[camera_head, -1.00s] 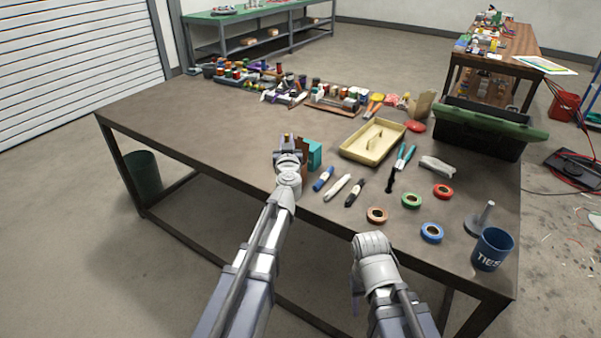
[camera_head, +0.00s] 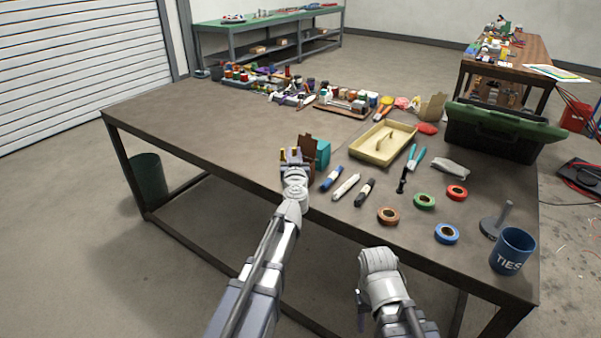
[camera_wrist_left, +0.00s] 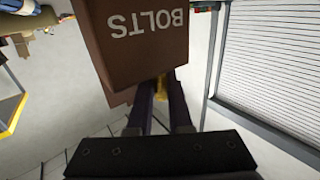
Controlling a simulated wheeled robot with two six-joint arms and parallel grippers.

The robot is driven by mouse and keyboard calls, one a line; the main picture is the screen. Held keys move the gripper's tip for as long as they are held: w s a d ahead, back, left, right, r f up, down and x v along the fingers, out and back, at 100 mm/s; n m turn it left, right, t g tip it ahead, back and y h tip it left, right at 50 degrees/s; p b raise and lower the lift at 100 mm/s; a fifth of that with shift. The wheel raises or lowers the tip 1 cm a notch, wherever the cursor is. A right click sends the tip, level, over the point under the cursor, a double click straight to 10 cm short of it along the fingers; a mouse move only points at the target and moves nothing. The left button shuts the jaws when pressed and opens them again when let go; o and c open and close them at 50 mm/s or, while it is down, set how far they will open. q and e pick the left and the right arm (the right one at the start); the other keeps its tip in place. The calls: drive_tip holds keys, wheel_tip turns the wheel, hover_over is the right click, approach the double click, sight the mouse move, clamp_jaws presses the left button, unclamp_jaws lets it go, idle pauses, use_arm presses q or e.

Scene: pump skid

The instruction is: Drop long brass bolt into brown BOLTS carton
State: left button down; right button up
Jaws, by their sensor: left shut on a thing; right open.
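The brown BOLTS carton (camera_head: 308,146) stands near the front edge of the workbench, just left of a teal box (camera_head: 323,152). Its lettering shows upside down in the left wrist view (camera_wrist_left: 146,50), where the carton fills the top middle. My left gripper (camera_head: 290,155) is beside the carton's left side, close to it. It is shut on a brass-coloured piece, the long brass bolt (camera_wrist_left: 161,88), mostly hidden between the fingers and by the carton. Whether the gripper touches the carton cannot be told. My right gripper (camera_head: 362,308) is open and low in front of the bench, its fingers barely visible.
Markers (camera_head: 346,186), tape rolls (camera_head: 424,201), a yellow tray (camera_head: 382,143) and a blue TIES cup (camera_head: 512,251) lie to the right. A dark green toolbox (camera_head: 492,132) stands at the back right. The bench's left part (camera_head: 190,125) is clear.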

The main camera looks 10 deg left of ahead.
use_arm(q)
drive_tip(key=c, duration=0.8)
unclamp_jaws()
drive_tip(key=shift+o, duration=0.2)
drive_tip(key=v, duration=0.7)
drive_tip(key=shift+s, duration=0.4)
drive_tip(key=shift+d, duration=0.1)
